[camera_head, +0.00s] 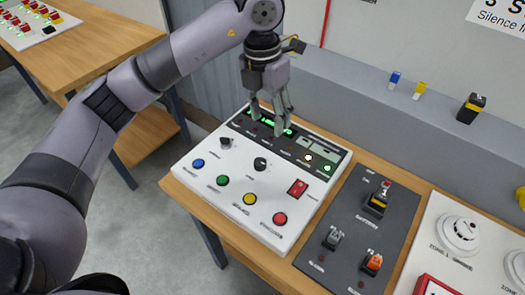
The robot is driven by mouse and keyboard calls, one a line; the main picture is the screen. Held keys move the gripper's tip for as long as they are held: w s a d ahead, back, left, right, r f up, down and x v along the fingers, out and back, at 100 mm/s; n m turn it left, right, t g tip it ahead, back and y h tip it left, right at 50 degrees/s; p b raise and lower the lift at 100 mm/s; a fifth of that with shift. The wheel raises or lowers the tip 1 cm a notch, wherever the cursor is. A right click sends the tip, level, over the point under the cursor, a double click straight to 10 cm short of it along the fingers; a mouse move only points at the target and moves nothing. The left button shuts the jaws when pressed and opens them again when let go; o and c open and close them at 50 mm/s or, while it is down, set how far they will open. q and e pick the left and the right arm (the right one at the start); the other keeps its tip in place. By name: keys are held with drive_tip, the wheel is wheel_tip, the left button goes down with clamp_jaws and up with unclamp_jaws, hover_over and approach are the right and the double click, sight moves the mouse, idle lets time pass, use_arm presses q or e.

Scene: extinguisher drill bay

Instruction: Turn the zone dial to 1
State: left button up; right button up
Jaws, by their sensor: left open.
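A white control panel (205,180) lies on the wooden table in the middle of the view. It carries two black dials, one farther left (225,142) and one nearer the middle (260,163). Their labels are too small to read, so I cannot tell which is the zone dial or where either points. My left gripper (268,122) points down, open and empty, over the panel's dark display strip (310,158). It is behind the dials in the picture and partly hides the strip. Whether its fingertips touch the panel is unclear. My right gripper is not in view.
A dark switch board (340,262) and a white detector board (432,232) stand to the right. A grey ledge (345,92) runs behind.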

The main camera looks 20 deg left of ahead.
sight(260, 162)
use_arm(q)
drive_tip(key=shift+y, duration=0.5)
drive_tip(key=f+p, duration=0.1)
drive_tip(key=f, duration=0.4)
drive_tip(key=a+f+p, duration=0.1)
drive_tip(key=f, duration=0.4)
drive_tip(key=a+f+p, duration=0.1)
drive_tip(key=f+p, duration=0.1)
drive_tip(key=f, duration=0.2)
drive_tip(key=shift+w+f, duration=0.15)
drive_tip(key=shift+f, duration=1.1)
drive_tip(key=c, duration=1.2)
drive_tip(key=shift+o, duration=0.2)
